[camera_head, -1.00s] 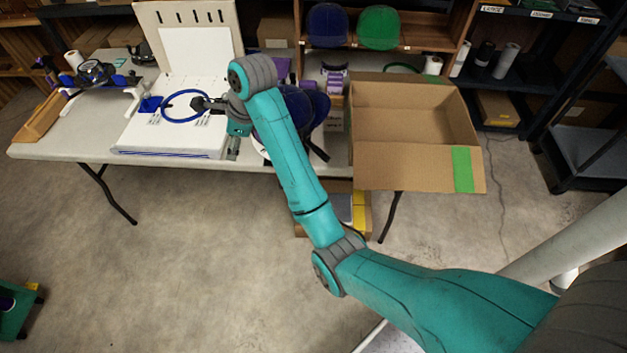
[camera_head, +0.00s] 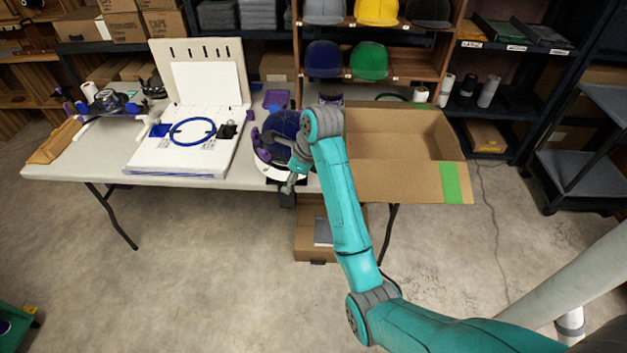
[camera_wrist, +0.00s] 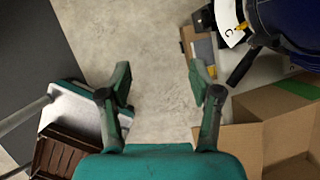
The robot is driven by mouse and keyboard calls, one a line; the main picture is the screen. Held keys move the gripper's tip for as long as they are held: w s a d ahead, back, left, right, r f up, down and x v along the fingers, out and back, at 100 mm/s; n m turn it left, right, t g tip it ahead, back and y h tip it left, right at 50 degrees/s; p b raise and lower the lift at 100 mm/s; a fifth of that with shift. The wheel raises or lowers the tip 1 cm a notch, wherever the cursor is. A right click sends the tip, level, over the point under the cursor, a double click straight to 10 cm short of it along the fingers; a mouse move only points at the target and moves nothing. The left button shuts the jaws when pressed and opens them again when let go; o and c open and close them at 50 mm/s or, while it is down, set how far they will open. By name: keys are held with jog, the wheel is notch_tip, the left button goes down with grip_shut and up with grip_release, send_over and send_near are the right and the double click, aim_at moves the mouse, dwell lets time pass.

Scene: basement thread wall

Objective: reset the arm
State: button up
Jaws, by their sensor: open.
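My teal arm (camera_head: 343,205) reaches up from the lower right toward the table. My gripper (camera_head: 290,185) hangs over the table's front edge, in front of the blue cap (camera_head: 283,124) and left of the open cardboard box (camera_head: 405,183). The wrist view shows the gripper (camera_wrist: 162,85) open and empty, its two fingers spread with bare floor between them. A dark blue cap (camera_wrist: 290,30) is at upper right there, and the cardboard box (camera_wrist: 275,125) is at lower right.
A white fixture with an upright panel (camera_head: 208,80) stands on the table (camera_head: 80,165), a blue hoop (camera_head: 193,131) on its flat part. A small box (camera_head: 310,240) sits on the floor below. Shelves with caps (camera_head: 369,60) stand behind. Floor in front is clear.

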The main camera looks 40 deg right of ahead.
jog(key=s+d+f+m, duration=0.1)
jog(key=s+d, duration=0.2)
jog(key=d, duration=0.2)
jog(key=shift+f+m, duration=0.2)
jog(key=shift+m, duration=0.1)
jog(key=shift+s, duration=0.1)
jog(key=s+a+f+n+t+h, duration=0.1)
jog(key=s+a+f+n, duration=0.25)
jog(key=f, duration=0.25)
jog(key=s+a+f+n+t, duration=0.1)
jog(key=s+a+f+n, duration=0.2)
jog(key=a+f, duration=0.3)
jog(key=s+a+f+n+t+h, duration=0.1)
jog(key=s+a+f+n, duration=0.25)
jog(key=s, duration=0.25)
jog(key=s+a+f+n+t, duration=0.2)
jog(key=s+a+n, duration=0.15)
jog(key=s, duration=0.25)
jog(key=s+a+r+n+t, duration=0.1)
jog(key=s+a+r+n, duration=0.2)
jog(key=s, duration=0.4)
jog(key=s+a+r+n+t, duration=0.1)
jog(key=s+r+n+t, duration=0.1)
jog(key=s+n, duration=0.4)
jog(key=s+a+r+n+t, duration=0.2)
jog(key=s+r+n, duration=0.6)
jog(key=s+r, duration=0.3)
jog(key=shift+s+r+n+t, duration=0.15)
jog(key=shift+r+n+t, duration=0.2)
jog(key=shift+r, duration=0.5)
